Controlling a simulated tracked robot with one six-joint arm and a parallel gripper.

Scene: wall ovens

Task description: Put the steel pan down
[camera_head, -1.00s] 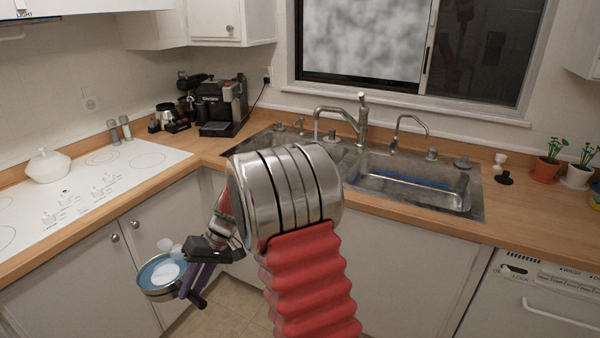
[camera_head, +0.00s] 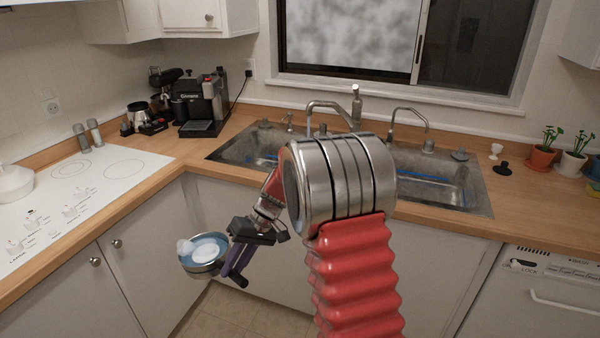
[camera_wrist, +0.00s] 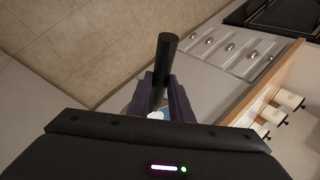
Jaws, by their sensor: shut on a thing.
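The steel pan (camera_head: 191,268) hangs in the air in front of the lower cabinets, below counter height, in the head view. White and clear things lie in it over a bluish inside. My gripper (camera_head: 236,268) is shut on its dark handle. In the wrist view the black handle (camera_wrist: 166,48) sticks out between the purple fingers of my gripper (camera_wrist: 160,92). Most of the pan is hidden there behind my gripper; only a small white and blue patch shows.
The wooden counter (camera_head: 180,150) runs around the corner. A white cooktop (camera_head: 95,190) is at left, a coffee machine (camera_head: 203,105) in the corner, and a double sink (camera_head: 440,180) under the window. Clear counter lies between cooktop and sink. Potted plants (camera_head: 543,155) stand at right.

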